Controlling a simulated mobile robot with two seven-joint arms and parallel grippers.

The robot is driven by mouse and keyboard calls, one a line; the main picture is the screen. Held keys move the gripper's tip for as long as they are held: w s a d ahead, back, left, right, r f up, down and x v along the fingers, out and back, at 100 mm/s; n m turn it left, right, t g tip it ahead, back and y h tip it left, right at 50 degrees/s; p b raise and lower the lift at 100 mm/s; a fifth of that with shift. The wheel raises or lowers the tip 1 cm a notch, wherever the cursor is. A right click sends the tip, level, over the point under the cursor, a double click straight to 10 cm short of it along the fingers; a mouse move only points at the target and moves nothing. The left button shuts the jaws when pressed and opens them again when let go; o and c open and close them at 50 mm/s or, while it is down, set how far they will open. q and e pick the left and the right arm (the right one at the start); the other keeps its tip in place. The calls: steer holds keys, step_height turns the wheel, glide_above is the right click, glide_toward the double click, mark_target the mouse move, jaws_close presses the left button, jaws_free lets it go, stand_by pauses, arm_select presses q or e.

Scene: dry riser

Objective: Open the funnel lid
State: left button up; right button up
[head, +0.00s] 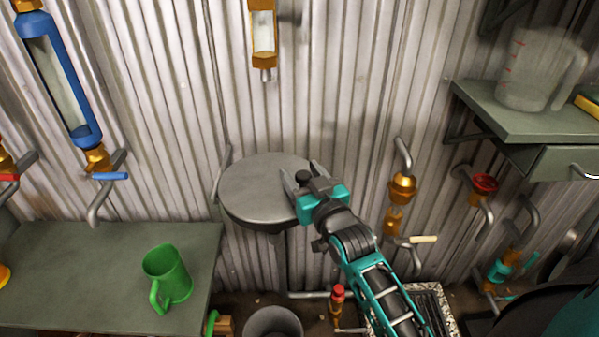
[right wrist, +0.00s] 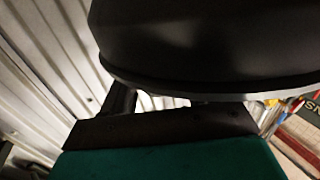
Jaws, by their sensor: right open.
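The funnel lid (head: 255,188) is a round grey disc, closed and lying flat on the funnel by the corrugated wall. A small black knob (head: 303,175) shows at its right edge. My right gripper (head: 302,181) is at that edge, its fingers open and apart on either side of the knob. Whether they touch it, I cannot tell. In the right wrist view a large dark rounded surface (right wrist: 205,45) fills the top, very close to the gripper; I cannot tell which part it is. The funnel body is mostly hidden under the lid. My left gripper is not in view.
A green mug (head: 168,275) stands on the table (head: 75,255) at left. A grey bucket (head: 272,324) is below the funnel. Brass pipe valves (head: 402,188) are on the wall to the right. A shelf (head: 535,124) holds a clear jug (head: 530,70).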

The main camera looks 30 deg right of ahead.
steer(key=shift+w+d, duration=0.15)
steer(key=shift+w, duration=0.75)
jaws_close()
